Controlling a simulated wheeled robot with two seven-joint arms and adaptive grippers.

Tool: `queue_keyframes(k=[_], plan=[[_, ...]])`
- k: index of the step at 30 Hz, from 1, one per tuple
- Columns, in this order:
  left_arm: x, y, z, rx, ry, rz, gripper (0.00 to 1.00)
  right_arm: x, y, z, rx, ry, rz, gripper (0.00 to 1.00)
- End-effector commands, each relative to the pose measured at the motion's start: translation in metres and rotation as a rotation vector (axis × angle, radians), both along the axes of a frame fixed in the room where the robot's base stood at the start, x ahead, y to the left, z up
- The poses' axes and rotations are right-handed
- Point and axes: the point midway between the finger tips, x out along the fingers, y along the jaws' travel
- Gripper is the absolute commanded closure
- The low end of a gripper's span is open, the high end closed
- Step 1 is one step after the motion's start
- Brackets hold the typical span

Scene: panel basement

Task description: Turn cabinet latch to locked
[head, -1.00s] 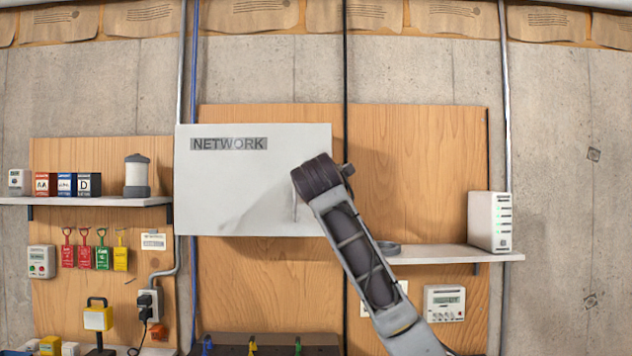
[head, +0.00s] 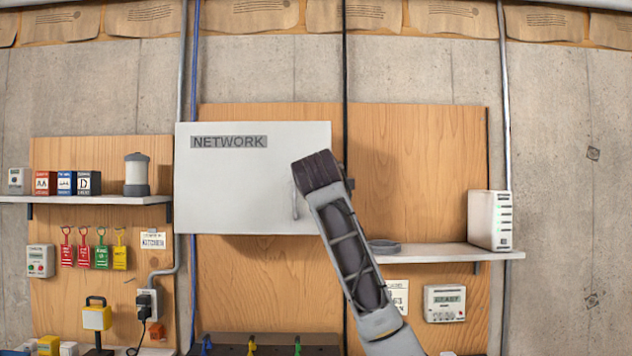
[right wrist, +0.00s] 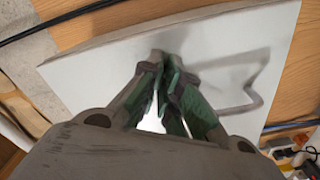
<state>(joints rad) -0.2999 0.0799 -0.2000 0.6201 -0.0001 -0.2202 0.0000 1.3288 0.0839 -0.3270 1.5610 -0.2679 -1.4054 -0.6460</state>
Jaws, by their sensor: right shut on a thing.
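The white cabinet (head: 220,185) labelled NETWORK hangs on the wooden backboard with its door flat and closed. A thin grey handle (head: 295,201) shows on its right part, and also in the right wrist view (right wrist: 255,92). My right arm covers the door's right edge in the head view and hides the gripper there. In the right wrist view my right gripper (right wrist: 164,62) has its fingertips close together at the door face, shut on what appears to be the latch. The fingers hide the latch, so its angle cannot be told. My left gripper is out of view.
A shelf (head: 430,256) with a white router-like box (head: 489,220) is to the right of my arm. A left shelf (head: 90,199) holds small boxes and a lantern. Coloured tags hang below it. Conduits run up the concrete wall.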

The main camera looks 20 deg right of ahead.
Motion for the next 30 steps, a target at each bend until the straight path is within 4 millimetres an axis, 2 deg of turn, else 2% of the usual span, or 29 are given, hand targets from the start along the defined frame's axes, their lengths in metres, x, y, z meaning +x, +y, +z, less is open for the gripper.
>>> queue_keyframes(k=[21, 30], plan=[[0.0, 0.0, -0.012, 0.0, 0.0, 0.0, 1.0, 0.001, 0.001, -0.002, 0.657, -0.184, 0.002, 1.0], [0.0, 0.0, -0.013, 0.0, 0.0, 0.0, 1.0, 0.001, 0.001, -0.002, 0.886, -0.25, 0.001, 1.0]])
